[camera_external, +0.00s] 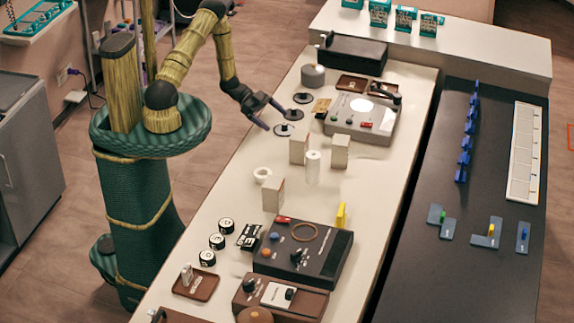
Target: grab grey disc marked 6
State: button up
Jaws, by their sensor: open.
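Several flat discs with small upright knobs lie on the white table near my gripper. One is a grey disc (284,130), with two darker discs behind it, a middle one (293,114) and a far one (302,98). Their markings are too small to read, so I cannot tell which is marked 6. My gripper (275,117) is open and appears empty, with its fingers spread just to the left of the grey and middle discs. I cannot tell whether a finger touches either disc.
A grey console (362,118) stands right of the discs. Pale blocks (299,149) and a white cylinder (312,167) stand in front. A grey round canister (313,76) is behind. Black-and-white round pieces (217,241) and a dark console (302,254) are nearer the camera.

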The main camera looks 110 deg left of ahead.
aim_at(280, 128)
jog(key=x, duration=0.4)
jog(key=shift+s, duration=0.1)
jog(key=shift+c, duration=0.3)
jog(key=c, duration=1)
